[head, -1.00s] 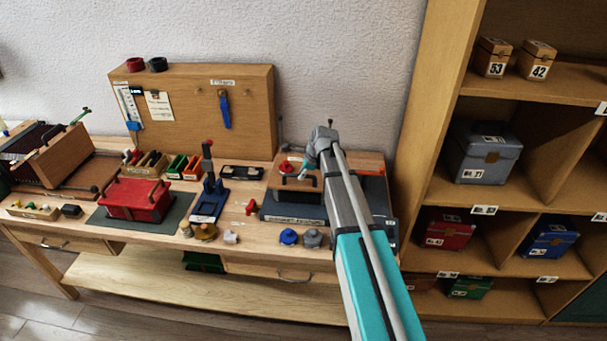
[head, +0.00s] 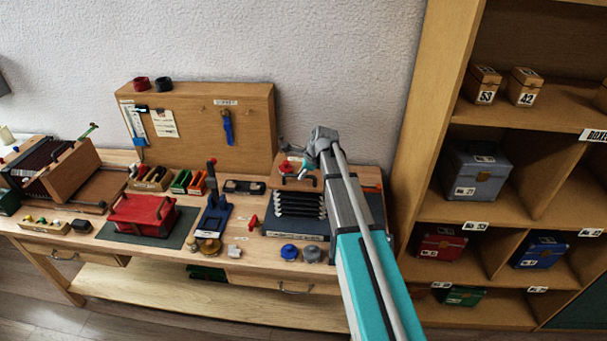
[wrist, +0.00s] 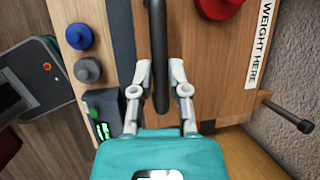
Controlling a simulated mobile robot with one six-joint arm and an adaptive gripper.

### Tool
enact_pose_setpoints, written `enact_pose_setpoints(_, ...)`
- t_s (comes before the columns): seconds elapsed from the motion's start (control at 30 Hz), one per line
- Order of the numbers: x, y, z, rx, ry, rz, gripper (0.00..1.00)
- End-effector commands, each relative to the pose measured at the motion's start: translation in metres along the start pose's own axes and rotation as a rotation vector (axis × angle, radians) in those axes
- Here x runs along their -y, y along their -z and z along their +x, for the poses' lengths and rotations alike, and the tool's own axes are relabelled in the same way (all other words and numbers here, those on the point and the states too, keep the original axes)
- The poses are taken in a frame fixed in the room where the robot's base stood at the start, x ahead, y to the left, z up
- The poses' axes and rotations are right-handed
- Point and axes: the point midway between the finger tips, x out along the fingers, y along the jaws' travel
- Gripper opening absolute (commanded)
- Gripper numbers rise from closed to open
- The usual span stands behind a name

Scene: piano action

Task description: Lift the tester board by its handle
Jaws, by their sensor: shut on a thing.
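The tester board is a flat wooden panel (wrist: 215,75) with a dark bar handle (wrist: 158,40) and a "WEIGHT HERE" label, seen close up in the wrist view. My gripper (wrist: 157,70) has its two pale fingers on either side of the handle and is shut on it. In the head view the board (head: 288,183) is above a black ribbed stack (head: 298,205) on the dark base (head: 295,229) at the bench's right. My arm hides the right part of the board and the fingertips there.
A red object (wrist: 218,8) is on the board. Blue (head: 289,252) and grey (head: 312,254) knobs stand in front of the base. A pegboard (head: 200,125) stands behind left, and a shelf unit (head: 440,140) rises close on the right.

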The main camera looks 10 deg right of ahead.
Motion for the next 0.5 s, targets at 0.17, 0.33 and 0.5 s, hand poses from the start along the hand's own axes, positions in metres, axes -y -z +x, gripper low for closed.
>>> enact_pose_setpoints(0.17, 0.003, -0.008, -0.018, 0.002, -0.002, 0.0, 0.0)
enact_pose_setpoints(0.33, 0.004, -0.01, -0.022, 0.002, -0.002, 0.0, 0.0)
enact_pose_setpoints(0.5, 0.004, -0.01, -0.022, 0.002, -0.002, 0.0, 0.0)
